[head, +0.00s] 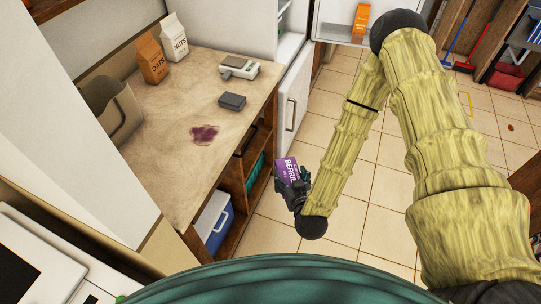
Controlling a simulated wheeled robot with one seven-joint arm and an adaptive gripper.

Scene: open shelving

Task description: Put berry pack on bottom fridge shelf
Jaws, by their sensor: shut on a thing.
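My gripper (294,190) is shut on the berry pack (287,168), a small purple box with white lettering and a pale strip. The pack is held up above the tiled floor, to the right of the counter's front edge. The fingertips are small and dark in this view and partly hidden by the pack. A white fridge-like cabinet (293,95) with a handle stands behind the counter's far end. An open white compartment (335,33) with an orange box is at the top middle. I cannot tell which one is the bottom fridge shelf.
The wooden counter (178,140) at left holds an oats bag (151,58), a nuts bag (174,38), a scale (240,68), a dark block (232,101) and a purple stain (204,134). A blue cooler (213,220) sits below. Floor tiles (325,110) beyond my gripper are clear.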

